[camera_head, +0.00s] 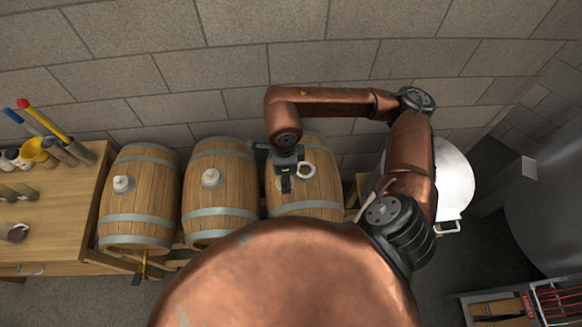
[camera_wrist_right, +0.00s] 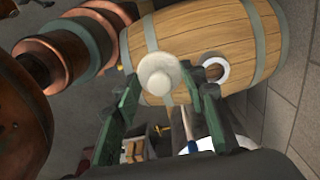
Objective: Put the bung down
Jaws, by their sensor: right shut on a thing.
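My right gripper (camera_head: 286,184) is over the rightmost barrel (camera_head: 312,195), left of its open bung hole (camera_head: 307,171). In the right wrist view it is shut on a pale round bung (camera_wrist_right: 158,72), held between the two green fingers. The bung hole, a dark opening with a white rim, shows to the right of the bung in that view (camera_wrist_right: 215,69). The bung is apart from the hole; whether it touches the barrel I cannot tell. The gripper hides the bung in the head view. My left gripper is not in view.
Two more barrels (camera_head: 139,210) (camera_head: 220,202) stand to the left, each with a pale bung (camera_head: 123,184) (camera_head: 211,178) on top. A wooden bench (camera_head: 62,215) with tools is far left. A pale round vessel (camera_head: 453,178) stands at right. A block wall (camera_head: 235,60) runs behind.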

